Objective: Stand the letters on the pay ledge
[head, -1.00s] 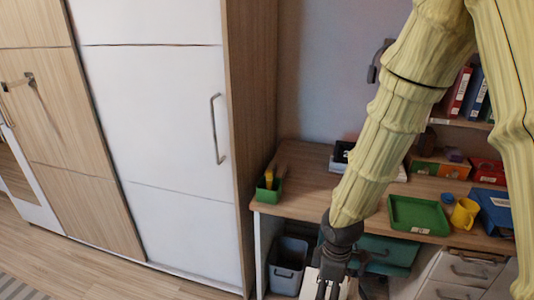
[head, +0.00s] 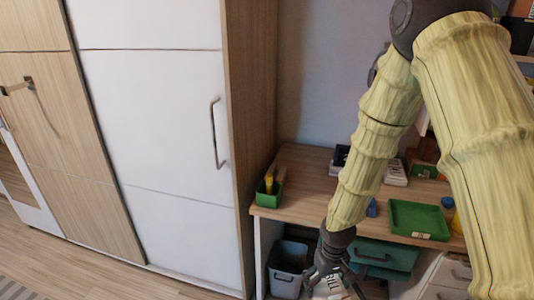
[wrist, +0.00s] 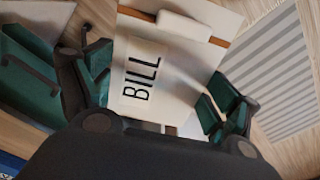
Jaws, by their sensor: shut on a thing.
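My gripper (head: 326,284) is low in front of the desk, shut on a white letter (head: 334,286) marked BILL. In the wrist view the letter (wrist: 145,78) lies between the two green-padded fingers of my gripper (wrist: 160,88), with its print turned sideways. Its lower edge is hidden by the gripper body. I cannot pick out the pay ledge or any other letter for sure.
The wooden desk (head: 290,200) carries a green bin (head: 269,194), a green tray (head: 418,220) and small items. A teal drawer (head: 385,255) is below it, and a grey bin (head: 288,268) stands on the floor. A tall wardrobe (head: 170,130) is at left.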

